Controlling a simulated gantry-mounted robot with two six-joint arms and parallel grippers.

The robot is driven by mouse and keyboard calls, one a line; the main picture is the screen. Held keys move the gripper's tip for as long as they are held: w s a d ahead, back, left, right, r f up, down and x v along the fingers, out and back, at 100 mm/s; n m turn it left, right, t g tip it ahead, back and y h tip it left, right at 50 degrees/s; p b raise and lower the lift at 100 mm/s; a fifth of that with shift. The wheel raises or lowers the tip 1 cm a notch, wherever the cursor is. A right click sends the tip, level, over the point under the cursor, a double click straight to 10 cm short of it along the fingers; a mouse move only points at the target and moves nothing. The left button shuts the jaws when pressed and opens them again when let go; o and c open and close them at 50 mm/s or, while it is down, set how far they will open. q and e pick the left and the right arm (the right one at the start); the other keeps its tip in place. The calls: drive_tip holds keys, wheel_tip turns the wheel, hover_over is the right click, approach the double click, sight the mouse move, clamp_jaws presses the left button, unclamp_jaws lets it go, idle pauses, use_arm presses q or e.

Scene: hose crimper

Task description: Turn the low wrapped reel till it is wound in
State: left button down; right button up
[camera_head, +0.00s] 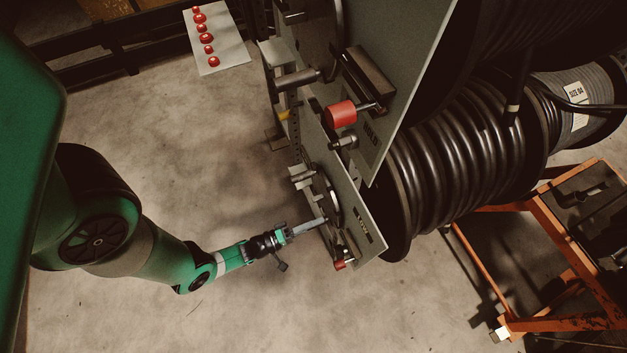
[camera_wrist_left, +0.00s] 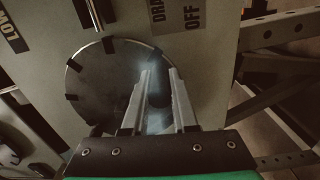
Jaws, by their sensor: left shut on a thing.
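The low reel (camera_head: 440,180), wound with thick black hose, sits behind a grey plate marked LOW (camera_head: 372,243). A round metal disc (camera_head: 333,195) is on the plate's near face; in the left wrist view the disc (camera_wrist_left: 95,85) has black marks round its rim. My left gripper (camera_head: 320,221) reaches the disc from the left. In the wrist view its fingers (camera_wrist_left: 160,75) are shut on a dark handle (camera_wrist_left: 158,90) in front of the disc, with little of the handle showing between them. My right gripper is not in view.
A red knob (camera_head: 341,113) and a metal bar stick out of the upper plate. A small red knob (camera_head: 340,265) is below the disc. An orange frame (camera_head: 560,250) stands at right. A board with several red buttons (camera_head: 206,38) is at the back. The floor at left is clear.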

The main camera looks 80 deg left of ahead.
use_arm(q)
drive_tip(key=shift+d+r+n, duration=0.2)
drive_tip(key=shift+n, duration=0.3)
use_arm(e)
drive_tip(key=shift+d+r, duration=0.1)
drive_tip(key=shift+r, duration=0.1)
use_arm(q)
drive_tip(key=shift+r, duration=0.1)
drive_tip(key=c, duration=0.7)
unclamp_jaws()
